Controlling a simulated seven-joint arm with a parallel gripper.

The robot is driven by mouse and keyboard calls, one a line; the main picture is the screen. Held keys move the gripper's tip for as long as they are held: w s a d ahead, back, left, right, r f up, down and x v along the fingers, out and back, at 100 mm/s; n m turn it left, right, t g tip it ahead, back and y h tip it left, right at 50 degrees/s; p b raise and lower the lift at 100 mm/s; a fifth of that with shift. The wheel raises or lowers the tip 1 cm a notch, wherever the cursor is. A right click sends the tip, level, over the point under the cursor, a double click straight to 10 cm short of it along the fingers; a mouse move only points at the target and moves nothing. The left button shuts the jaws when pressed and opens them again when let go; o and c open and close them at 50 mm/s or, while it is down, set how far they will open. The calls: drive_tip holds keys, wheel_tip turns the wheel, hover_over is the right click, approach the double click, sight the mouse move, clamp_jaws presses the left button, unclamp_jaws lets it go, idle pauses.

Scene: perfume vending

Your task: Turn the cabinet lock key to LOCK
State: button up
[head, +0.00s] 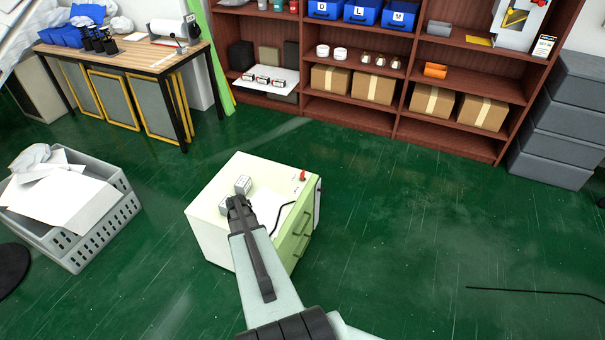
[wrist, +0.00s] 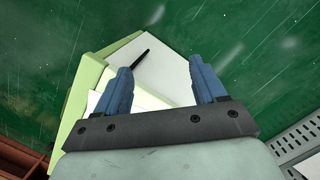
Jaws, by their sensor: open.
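A pale green and cream cabinet (head: 209,232) stands on the floor, with drawers and dark handles on its right-facing side. A small red piece (head: 302,175), likely the lock key, stands at the far right corner of its top; I cannot tell which way it is turned. My gripper (head: 238,200) is over the cabinet top, left of the red piece and apart from it. In the wrist view my gripper (wrist: 163,78) has its blue fingers apart with nothing between them. The cabinet (wrist: 165,66) lies below; the red piece does not show there.
A small grey-white box (head: 243,184) sits on the cabinet top by my gripper. White paper and a thin black item (wrist: 142,54) lie there too. A grey crate (head: 85,245) stands left, a shelf (head: 455,93) behind.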

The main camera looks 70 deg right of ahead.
drive_tip(key=shift+m+h, duration=0.5)
drive_tip(key=shift+m, duration=0.2)
drive_tip(key=d+r, duration=0.1)
drive_tip(key=d, duration=0.5)
drive_tip(key=d+r, duration=0.2)
drive_tip(key=d, duration=0.4)
drive_tip(key=d+r, duration=0.1)
drive_tip(key=d, duration=0.5)
drive_tip(key=shift+w+d+r, duration=0.2)
drive_tip(key=shift+w+r, duration=0.05)
drive_tip(key=shift+w, duration=0.15)
drive_tip(key=d+r+h, duration=0.1)
drive_tip(key=d+r, duration=0.2)
drive_tip(key=d, duration=0.5)
drive_tip(key=d+r, duration=0.3)
drive_tip(key=d, duration=0.5)
drive_tip(key=n+g, duration=0.2)
drive_tip(key=n, duration=0.2)
approach(302, 176)
drive_tip(key=w+d+r, duration=0.3)
drive_tip(key=w, duration=0.1)
drive_tip(key=s+f+n, duration=0.2)
drive_tip(key=f, duration=0.2)
drive_tip(key=s+f+n, duration=0.2)
drive_tip(key=f, duration=0.2)
drive_tip(key=s+f+n, duration=0.2)
drive_tip(key=f, duration=0.2)
drive_tip(key=shift+s+a+g+y, duration=0.15)
drive_tip(key=shift+s+g+y, duration=0.1)
drive_tip(key=shift+g+y, duration=0.15)
